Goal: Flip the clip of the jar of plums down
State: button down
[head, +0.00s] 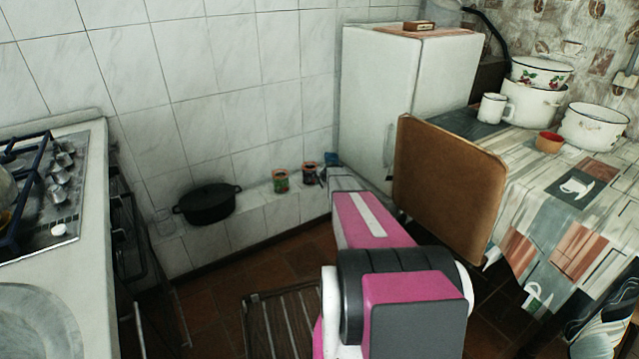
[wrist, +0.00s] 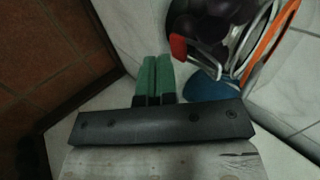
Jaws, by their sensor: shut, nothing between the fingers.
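The jar of plums (wrist: 212,24) shows at the top right of the wrist view, cut off by the edge. Dark round plums show through its glass. It has an orange ring (wrist: 264,42), pale wire and a red tab (wrist: 179,47), apparently part of the clip; whether the clip is up or down I cannot tell. My gripper (wrist: 154,60) is shut and empty, its green fingers together just left of the red tab, with a small apparent gap. In the head view, my arm reaches to the ledge, where a small dark jar (head: 310,172) stands near its end; the clip is too small to read.
A patterned can (head: 281,181) and a black pot (head: 207,204) stand left on the tiled ledge (head: 252,213). A blue object (wrist: 208,87) lies close to my fingers. A fridge (head: 376,95) and brown chair back (head: 448,187) stand right of my arm.

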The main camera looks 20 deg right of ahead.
jog(key=shift+r, duration=0.2)
jog(key=shift+r, duration=0.65)
jog(key=s+d, duration=0.3)
jog(key=s, duration=1)
jog(key=shift+s+d, duration=0.25)
jog(key=shift+d, duration=0.15)
jog(key=s+a+r+n+g, duration=0.2)
jog(key=s+a+r+n, duration=0.3)
jog(key=s+a, duration=0.3)
jog(key=s+a+r+n+g+h, duration=0.1)
jog(key=s+a+r+n+g, duration=0.2)
jog(key=s, duration=1.3)
jog(key=s+a+r+n+g+h, duration=0.1)
jog(key=s+a+r+n, duration=0.5)
jog(key=s+a+r, duration=0.6)
jog(key=shift+s+a+n+g, duration=0.15)
jog(key=shift+a+n+g, duration=0.25)
jog(key=shift+a+g, duration=0.6)
jog(key=shift+a, duration=0.1)
